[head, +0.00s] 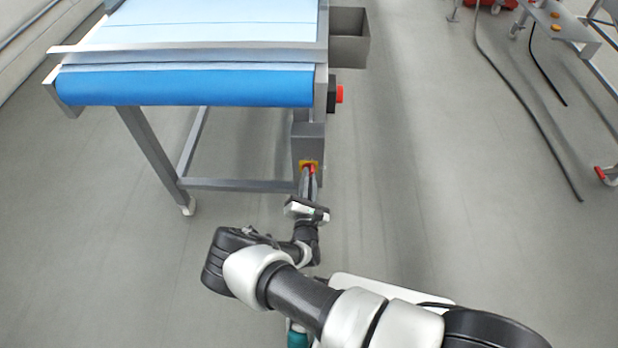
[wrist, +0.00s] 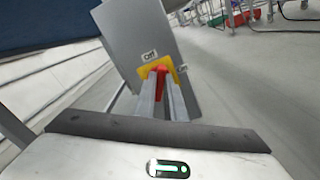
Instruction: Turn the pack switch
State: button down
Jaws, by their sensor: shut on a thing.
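In the head view the switch (head: 309,164) is on the grey box (head: 308,138) below the conveyor's right front corner. My gripper (wrist: 163,85) reaches the handle from the front, its two fingers closed on the red handle. The fingers cover part of the handle, and its exact angle is hard to tell. My gripper also shows in the head view (head: 308,174).
The blue-belted conveyor (head: 190,86) stands above and left of the box on metal legs. A red button (head: 339,94) and a grey bin (head: 350,40) are on its right side. Cables (head: 530,100) lie on the floor at the right. The floor between is clear.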

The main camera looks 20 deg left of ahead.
jog(key=shift+s, duration=0.1)
dwell(0.4)
jog(key=c, duration=1.8)
grip_release()
jog(key=shift+s, duration=0.1)
jog(key=p+v, duration=0.3)
jog(key=v, duration=1.4)
jog(key=shift+d, duration=0.15)
